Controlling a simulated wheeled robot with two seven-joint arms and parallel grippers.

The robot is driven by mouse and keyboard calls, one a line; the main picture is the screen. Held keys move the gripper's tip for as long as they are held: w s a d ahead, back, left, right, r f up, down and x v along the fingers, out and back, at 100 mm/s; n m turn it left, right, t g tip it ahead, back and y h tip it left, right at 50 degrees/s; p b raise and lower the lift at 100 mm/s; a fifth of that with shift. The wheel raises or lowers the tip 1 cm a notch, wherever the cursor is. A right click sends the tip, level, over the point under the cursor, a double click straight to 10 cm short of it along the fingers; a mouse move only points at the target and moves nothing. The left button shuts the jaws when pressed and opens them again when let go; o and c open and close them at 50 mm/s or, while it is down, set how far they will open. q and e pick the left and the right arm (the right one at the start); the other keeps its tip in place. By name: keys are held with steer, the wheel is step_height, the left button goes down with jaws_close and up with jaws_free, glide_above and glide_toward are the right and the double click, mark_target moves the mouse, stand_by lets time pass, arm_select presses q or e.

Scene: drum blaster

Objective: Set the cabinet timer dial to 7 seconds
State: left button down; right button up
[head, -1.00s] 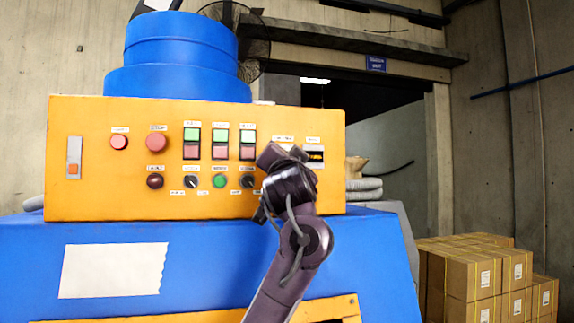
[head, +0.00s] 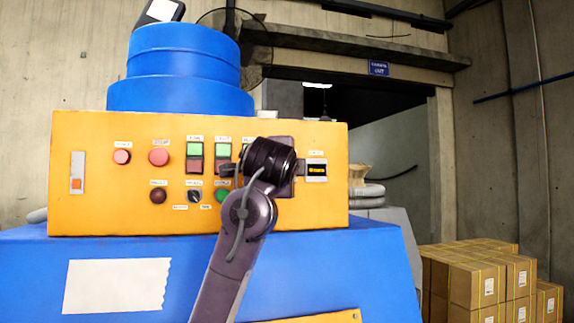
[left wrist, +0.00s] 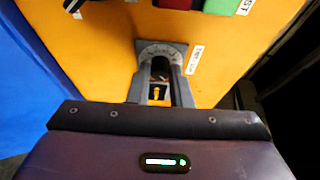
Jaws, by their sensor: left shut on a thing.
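The yellow control panel (head: 110,215) of the blue machine faces me. In the left wrist view, the timer dial (left wrist: 158,48) is a grey plate with a marked scale on this panel. Its dark knob (left wrist: 160,68) sits between the fingers of my left gripper (left wrist: 160,92), which is shut on it. The fingers hide part of the knob, and I cannot read its setting. In the head view, my left wrist covers the dial and the fingertips. A small display (head: 317,170) with yellow characters, too small to read, is right of the wrist. My right gripper is not in view.
Red push buttons (head: 158,157), green-and-red switches (head: 194,157) and a black selector knob (head: 195,196) are left of my wrist. A blue drum-shaped part (head: 185,65) stands above the panel. Stacked cardboard boxes (head: 460,285) are at the lower right.

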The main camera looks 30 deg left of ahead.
arm_select(q)
steer(key=m, duration=0.1)
steer(key=m+g, duration=0.1)
steer(key=m, duration=0.1)
steer(key=m+g, duration=0.1)
steer(key=shift+r+m+p, duration=0.3)
steer(key=shift+m, duration=0.1)
stand_by(0.5)
steer(key=c, duration=1.3)
jaws_free()
steer(key=shift+w, duration=0.15)
